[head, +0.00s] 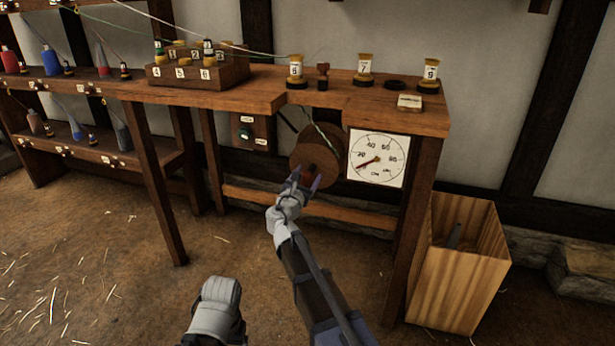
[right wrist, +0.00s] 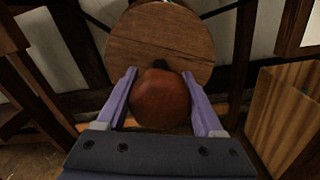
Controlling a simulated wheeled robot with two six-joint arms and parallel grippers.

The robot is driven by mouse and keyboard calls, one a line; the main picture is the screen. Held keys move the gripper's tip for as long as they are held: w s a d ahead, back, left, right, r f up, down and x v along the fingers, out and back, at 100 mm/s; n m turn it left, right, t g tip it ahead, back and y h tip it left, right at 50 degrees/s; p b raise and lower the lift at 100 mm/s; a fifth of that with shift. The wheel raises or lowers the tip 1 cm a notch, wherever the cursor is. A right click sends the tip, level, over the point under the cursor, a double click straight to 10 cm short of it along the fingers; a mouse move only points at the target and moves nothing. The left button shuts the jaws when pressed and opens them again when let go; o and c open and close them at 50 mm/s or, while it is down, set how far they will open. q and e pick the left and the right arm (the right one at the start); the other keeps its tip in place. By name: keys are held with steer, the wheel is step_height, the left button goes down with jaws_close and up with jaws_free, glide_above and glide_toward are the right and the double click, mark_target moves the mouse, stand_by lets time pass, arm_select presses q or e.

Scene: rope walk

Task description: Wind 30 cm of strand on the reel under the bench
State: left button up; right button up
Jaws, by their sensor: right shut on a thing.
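The wooden reel (head: 312,147) hangs under the bench (head: 235,97), and its round face fills the upper right wrist view (right wrist: 160,40). A pale and green strand (head: 326,136) runs down to it from the bench edge. A red-brown knob (right wrist: 160,98) stands out in front of the reel. My right gripper (head: 305,180) is shut on this knob, with a purple finger on each side. The white dial (head: 378,157) right of the reel has its red needle pointing lower left, a little below the 20 mark. My left gripper does not show; only a grey part of mine is at the bottom.
Numbered bobbins (head: 365,68) and a wooden block (head: 197,70) stand on the bench. A switch box (head: 250,132) is left of the reel. A wooden bin (head: 458,262) stands right of the bench leg. A rack with spools (head: 62,90) is at left.

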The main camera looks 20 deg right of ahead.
steer(key=m, duration=0.5)
steer(key=shift+m, duration=0.3)
steer(key=m, duration=0.4)
steer(key=shift+d, duration=0.1)
steer(key=m, duration=0.5)
steer(key=shift+f, duration=0.1)
steer(key=m, duration=0.4)
steer(key=shift+s+m, duration=0.1)
steer(key=shift+m, duration=0.2)
steer(key=m, duration=0.5)
steer(key=shift+f, duration=0.1)
steer(key=m, duration=1.3)
steer(key=shift+m, duration=0.3)
